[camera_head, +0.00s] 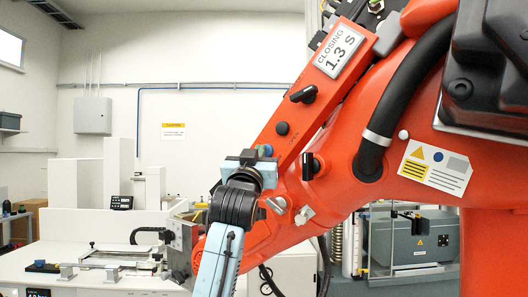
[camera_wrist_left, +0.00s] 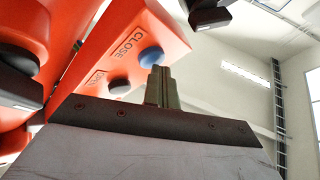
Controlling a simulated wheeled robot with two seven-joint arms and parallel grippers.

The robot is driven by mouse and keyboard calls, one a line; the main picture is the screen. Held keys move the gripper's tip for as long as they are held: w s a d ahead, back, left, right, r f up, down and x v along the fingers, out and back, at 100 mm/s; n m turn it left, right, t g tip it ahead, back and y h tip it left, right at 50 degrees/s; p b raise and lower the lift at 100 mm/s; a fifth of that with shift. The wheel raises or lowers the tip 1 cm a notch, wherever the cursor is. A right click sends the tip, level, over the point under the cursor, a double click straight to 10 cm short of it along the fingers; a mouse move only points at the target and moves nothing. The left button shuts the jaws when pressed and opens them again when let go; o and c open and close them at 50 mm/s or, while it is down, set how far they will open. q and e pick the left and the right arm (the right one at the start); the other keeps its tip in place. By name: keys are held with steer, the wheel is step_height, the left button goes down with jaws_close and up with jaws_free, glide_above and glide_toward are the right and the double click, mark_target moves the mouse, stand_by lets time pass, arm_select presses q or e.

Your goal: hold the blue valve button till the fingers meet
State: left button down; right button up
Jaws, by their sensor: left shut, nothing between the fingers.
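The blue valve button (camera_wrist_left: 151,57) sits by the word CLOSE on the orange arm's panel in the left wrist view, and it also shows in the head view (camera_head: 266,150). My left gripper (camera_wrist_left: 161,72) is shut and empty. Its fingertips are at the blue button's lower edge and appear to touch it. In the head view my left gripper (camera_head: 256,158) partly covers the button. A label (camera_head: 341,48) reads CLOSING 1.3 S. The grey end piece (camera_head: 182,246) of the orange arm shows at lower left; whether its fingers meet I cannot tell.
A dark button (camera_wrist_left: 120,86) sits beside the blue one. Black knobs (camera_head: 304,94) stick out of the orange arm (camera_head: 400,110). A white bench (camera_head: 90,230) with a fixture stands at left. A grey cabinet (camera_head: 415,243) stands behind at right.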

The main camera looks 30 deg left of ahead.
arm_select(q)
steer(key=shift+s, duration=0.15)
stand_by(0.5)
steer(key=shift+s+a, duration=0.1)
steer(key=shift+s, duration=0.65)
steer(key=shift+s, duration=0.1)
steer(key=shift+s+a, duration=0.2)
steer(key=shift+s, duration=1)
steer(key=shift+s+a, duration=0.2)
steer(key=shift+s, duration=1)
steer(key=shift+f, duration=0.1)
